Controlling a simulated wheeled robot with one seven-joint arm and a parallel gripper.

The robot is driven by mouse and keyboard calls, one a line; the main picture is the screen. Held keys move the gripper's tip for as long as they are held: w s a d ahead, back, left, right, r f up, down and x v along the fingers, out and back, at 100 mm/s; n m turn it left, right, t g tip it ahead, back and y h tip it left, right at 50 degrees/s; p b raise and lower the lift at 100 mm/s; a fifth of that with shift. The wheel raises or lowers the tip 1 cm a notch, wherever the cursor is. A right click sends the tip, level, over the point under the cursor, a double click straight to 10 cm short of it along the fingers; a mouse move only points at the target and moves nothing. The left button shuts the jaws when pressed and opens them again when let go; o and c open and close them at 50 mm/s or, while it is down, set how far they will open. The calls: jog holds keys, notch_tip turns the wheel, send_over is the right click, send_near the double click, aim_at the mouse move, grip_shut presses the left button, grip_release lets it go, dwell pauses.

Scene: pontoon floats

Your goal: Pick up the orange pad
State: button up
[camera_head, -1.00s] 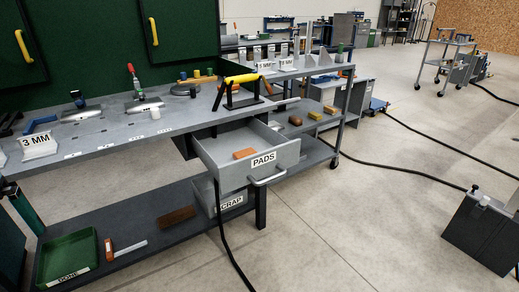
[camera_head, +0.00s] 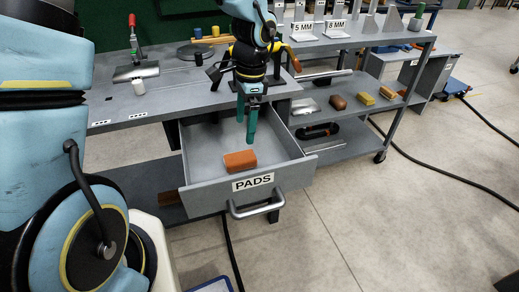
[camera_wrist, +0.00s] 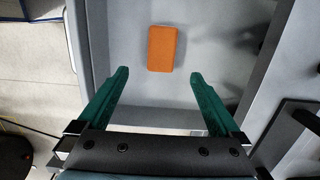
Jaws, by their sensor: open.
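The orange pad (camera_head: 240,161) lies flat in the open drawer (camera_head: 215,186) labelled PADS, towards the drawer's front. In the wrist view the pad (camera_wrist: 162,48) lies ahead of the fingertips, roughly midway between their lines and apart from both. My gripper (camera_head: 247,130) hangs over the drawer with its green fingers pointing down, behind and just above the pad in the head view. In the wrist view my gripper (camera_wrist: 157,75) is open, with nothing between its fingers.
The drawer's walls and front handle (camera_head: 257,206) surround the space. The workbench top (camera_head: 180,95) stands behind it. A side shelf (camera_head: 350,110) at right holds several blocks. Open floor lies in front and right.

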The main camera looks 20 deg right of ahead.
send_over(240, 157)
jog(key=d, duration=0.2)
jog(key=f, duration=0.5)
jog(key=shift+s+a+f, duration=0.15)
jog(key=shift+s+a, duration=0.05)
jog(key=shift+w+a+f+p, duration=0.15)
jog(key=shift+a+f, duration=0.1)
jog(key=shift+f, duration=0.6)
jog(key=shift+a+f+p, duration=0.15)
jog(key=shift+a+f, duration=0.05)
jog(key=shift+f, duration=0.7)
jog(key=shift+w+a+f+p, duration=0.15)
jog(key=shift+a+f, duration=0.1)
jog(key=shift+f, duration=0.6)
jog(key=shift+c, duration=0.2)
jog(key=c, duration=1.3)
notch_tip(240, 157, up, 10)
